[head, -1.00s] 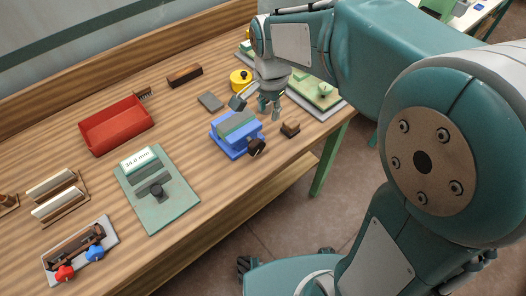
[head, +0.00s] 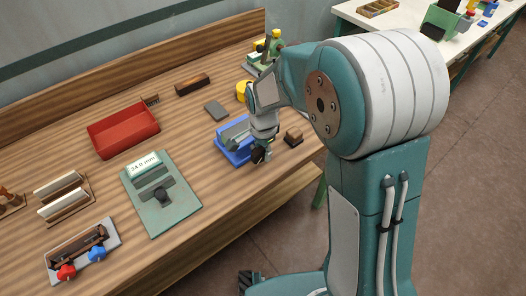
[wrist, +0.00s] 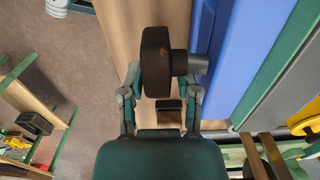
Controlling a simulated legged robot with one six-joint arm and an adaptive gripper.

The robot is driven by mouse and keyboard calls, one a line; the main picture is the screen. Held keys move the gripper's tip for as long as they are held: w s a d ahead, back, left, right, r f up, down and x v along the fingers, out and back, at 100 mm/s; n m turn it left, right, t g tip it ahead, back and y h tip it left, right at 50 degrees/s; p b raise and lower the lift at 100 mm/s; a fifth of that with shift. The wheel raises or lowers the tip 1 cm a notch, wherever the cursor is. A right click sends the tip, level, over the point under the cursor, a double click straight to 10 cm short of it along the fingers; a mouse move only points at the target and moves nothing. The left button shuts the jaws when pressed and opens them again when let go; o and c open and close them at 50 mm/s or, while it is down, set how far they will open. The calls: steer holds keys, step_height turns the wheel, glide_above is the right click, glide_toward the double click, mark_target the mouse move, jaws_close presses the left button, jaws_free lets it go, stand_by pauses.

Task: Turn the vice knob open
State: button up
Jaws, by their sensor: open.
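The blue vice (head: 236,155) sits near the front edge of the wooden bench, with grey jaws on top. It also shows in the wrist view as a long blue body (wrist: 226,45) right of my gripper. Its dark brown round knob (wrist: 156,60) on a grey shaft lies between my open fingers. My gripper (wrist: 163,80) has one finger on each side of the knob; I cannot tell whether either touches it. In the head view my gripper (head: 262,156) points down at the vice's front end and partly hides the knob.
A small brown block (head: 293,137) stands just right of the vice. A green plate with a mm readout (head: 162,205) lies to the left. A red tray (head: 122,133), a grey pad (head: 216,110) and a yellow round thing (head: 242,91) stand farther back. Floor lies beyond the bench edge.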

steer(key=shift+f, duration=0.35)
jaws_close()
